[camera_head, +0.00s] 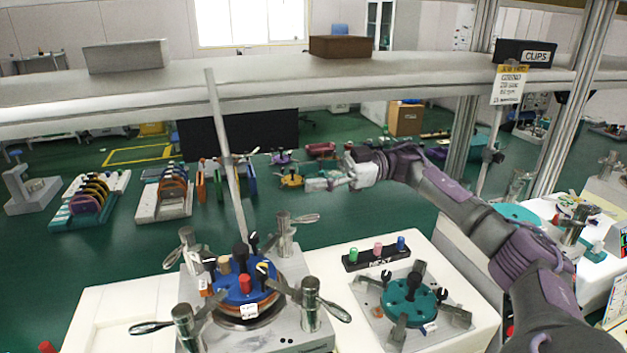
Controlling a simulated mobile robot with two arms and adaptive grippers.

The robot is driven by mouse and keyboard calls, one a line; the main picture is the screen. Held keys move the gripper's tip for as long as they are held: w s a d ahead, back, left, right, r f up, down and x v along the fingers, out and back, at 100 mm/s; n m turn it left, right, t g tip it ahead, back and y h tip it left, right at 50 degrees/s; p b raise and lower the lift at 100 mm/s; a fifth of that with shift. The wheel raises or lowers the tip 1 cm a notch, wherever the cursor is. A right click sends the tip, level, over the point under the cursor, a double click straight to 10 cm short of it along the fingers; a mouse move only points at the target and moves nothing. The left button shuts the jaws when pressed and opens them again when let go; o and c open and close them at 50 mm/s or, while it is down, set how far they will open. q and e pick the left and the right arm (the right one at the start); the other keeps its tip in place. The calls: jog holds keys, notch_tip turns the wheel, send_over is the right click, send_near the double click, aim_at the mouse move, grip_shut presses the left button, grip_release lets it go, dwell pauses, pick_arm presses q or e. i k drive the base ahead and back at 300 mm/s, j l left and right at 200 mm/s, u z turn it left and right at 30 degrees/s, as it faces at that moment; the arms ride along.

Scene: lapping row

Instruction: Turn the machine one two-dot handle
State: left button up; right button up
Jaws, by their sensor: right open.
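A grey machine (262,335) with a blue disc (243,287) stands at the front centre-left. Lever handles on metal posts sit around it: front right (330,307), front left (152,327), back right (303,219) and back left (173,257). Two small dark dots (287,341) show on its plate near the front right handle. I cannot read a machine number. My right gripper (318,184) is open and empty. It appears above and beyond the machine, pointing left, apart from every handle. My left gripper is out of view.
A second machine with a teal disc (408,301) stands to the right, behind it a black holder (376,257) with coloured pegs. A thin pole (225,150) rises behind the blue disc. A grey shelf (300,82) crosses above. Racks of coloured rings (88,200) stand at left.

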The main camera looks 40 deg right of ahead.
aim_at(308, 293)
jog(key=k, duration=2)
